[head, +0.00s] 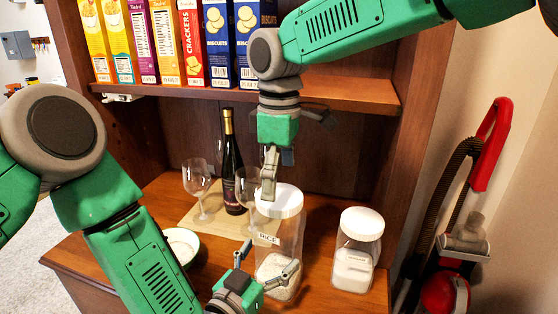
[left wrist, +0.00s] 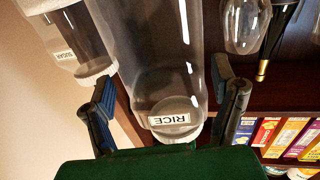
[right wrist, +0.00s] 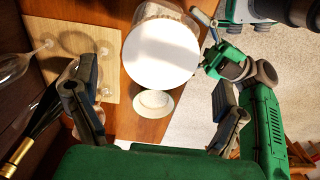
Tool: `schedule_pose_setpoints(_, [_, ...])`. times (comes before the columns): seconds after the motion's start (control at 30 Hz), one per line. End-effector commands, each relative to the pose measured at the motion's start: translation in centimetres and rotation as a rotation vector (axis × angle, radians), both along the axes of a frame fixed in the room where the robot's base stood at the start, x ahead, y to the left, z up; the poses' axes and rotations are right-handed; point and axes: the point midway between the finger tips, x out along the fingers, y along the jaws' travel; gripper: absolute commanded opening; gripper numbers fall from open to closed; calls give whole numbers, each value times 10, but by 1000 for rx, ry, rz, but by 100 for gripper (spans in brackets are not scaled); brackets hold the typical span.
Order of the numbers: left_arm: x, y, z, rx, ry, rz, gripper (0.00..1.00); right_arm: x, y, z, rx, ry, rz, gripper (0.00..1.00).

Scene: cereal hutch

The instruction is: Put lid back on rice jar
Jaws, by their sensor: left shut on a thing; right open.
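The clear rice jar (head: 288,240) stands upright on the wooden counter, with rice in its lower part and a RICE label, also seen in the left wrist view (left wrist: 150,60). Its white lid (head: 280,199) sits level on the jar's mouth; I cannot tell whether it is fully seated. The lid fills the upper middle of the right wrist view (right wrist: 160,52). My left gripper (head: 266,262) is shut on the jar, with one finger on each side. My right gripper (head: 272,180) is open and empty, pointing down just above the lid; contact is unclear.
A sugar jar (head: 357,252) with a white lid stands right of the rice jar. A wine bottle (head: 232,165) and wine glasses (head: 197,180) stand on a board behind left. A white bowl (head: 182,243) is at left. Food boxes (head: 166,40) line the shelf above.

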Motion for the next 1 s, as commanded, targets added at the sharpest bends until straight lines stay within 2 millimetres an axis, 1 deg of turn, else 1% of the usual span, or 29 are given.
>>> schedule_pose_setpoints(0.03, [0, 0, 0, 0, 0, 0, 0, -1, 0, -9, -1, 3, 1, 92])
schedule_pose_setpoints(0.1, [0, 0, 0, 0, 0, 0, 0, -1, 0, -19, -1, 3, 1, 92])
schedule_pose_setpoints(0.2, [0, 0, 0, 0, 0, 0, 0, -1, 0, -31, -2, 2, 0, 92])
schedule_pose_setpoints(0.3, [0, 0, 0, 0, 0, 0, 0, -1, 0, -39, 0, 0, -1, 92])
schedule_pose_setpoints(0.43, [0, 0, 0, 0, 0, 0, 0, -1, 0, -43, 0, 0, 0, 92])
schedule_pose_setpoints(0.67, [0, 0, 0, 0, 0, 0, 0, -1, 0, -43, 0, -1, 0, 92])
schedule_pose_setpoints(0.77, [0, 0, 0, 0, 0, 0, 0, 0, 0, -43, 0, -1, 0, 61])
schedule_pose_setpoints(0.8, [0, 0, 0, 0, 0, 0, 0, 0, 0, -43, 0, -1, 0, 46])
schedule_pose_setpoints(0.83, [0, 0, 0, 0, 0, 0, 0, 0, 0, -43, 0, -1, 0, 40])
schedule_pose_setpoints(1.0, [0, 0, 0, 0, 0, 0, 0, 0, 0, -43, 0, -1, -5, 40])
